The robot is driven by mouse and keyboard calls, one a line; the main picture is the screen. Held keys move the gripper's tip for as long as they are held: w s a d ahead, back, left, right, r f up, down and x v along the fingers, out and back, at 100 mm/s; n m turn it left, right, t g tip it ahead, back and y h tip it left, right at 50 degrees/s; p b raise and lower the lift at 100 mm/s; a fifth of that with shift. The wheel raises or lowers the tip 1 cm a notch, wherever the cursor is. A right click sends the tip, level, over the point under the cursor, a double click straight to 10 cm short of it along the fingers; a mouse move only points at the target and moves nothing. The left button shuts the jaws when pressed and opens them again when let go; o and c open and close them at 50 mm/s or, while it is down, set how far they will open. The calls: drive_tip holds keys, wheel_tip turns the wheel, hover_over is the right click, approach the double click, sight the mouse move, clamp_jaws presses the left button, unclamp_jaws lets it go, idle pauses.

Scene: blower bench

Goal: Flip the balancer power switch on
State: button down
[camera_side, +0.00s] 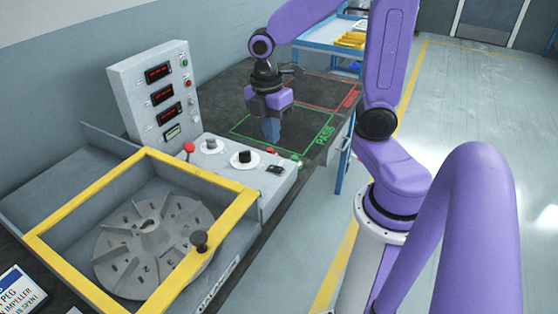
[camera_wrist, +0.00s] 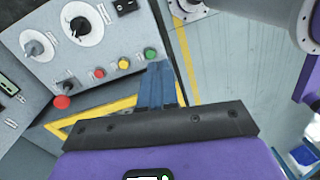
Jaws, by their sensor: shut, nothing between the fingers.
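The balancer's grey control panel (camera_side: 226,160) carries a small black switch (camera_side: 275,169) near its front right corner. In the wrist view a black switch (camera_wrist: 125,6) is partly cut off by the top edge. I cannot tell whether it is on or off. My gripper (camera_side: 271,138) points down beyond the panel's far edge in the side view, apart from the switch. In the wrist view the blue fingers of my gripper (camera_wrist: 159,70) are together and empty, and their tips appear beside the green button (camera_wrist: 150,53).
A black knob (camera_side: 244,157), a grey knob (camera_side: 210,146) and a red-ball lever (camera_side: 188,148) stand up from the panel. Red (camera_wrist: 99,73) and yellow (camera_wrist: 123,62) buttons line its edge. A yellow frame (camera_side: 200,172) surrounds the slotted disc (camera_side: 150,240). The green PASS area (camera_side: 310,133) looks empty.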

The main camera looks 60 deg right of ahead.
drive_tip(key=n, duration=0.2)
hover_over(280, 169)
drive_tip(key=w, duration=0.2)
drive_tip(key=shift+f+g, duration=0.3)
drive_tip(key=shift+f, duration=0.2)
drive_tip(key=shift+f, duration=0.1)
drive_tip(key=f, duration=0.4)
drive_tip(key=s+f, duration=0.1)
drive_tip(key=f, duration=0.8)
drive_tip(key=shift+s+a+f, duration=0.1)
drive_tip(key=shift+s+f, duration=0.25)
drive_tip(key=shift+s+f, duration=0.1)
drive_tip(key=shift+f, duration=0.1)
drive_tip(key=shift+w+r, duration=0.3)
drive_tip(key=shift+w, duration=0.5)
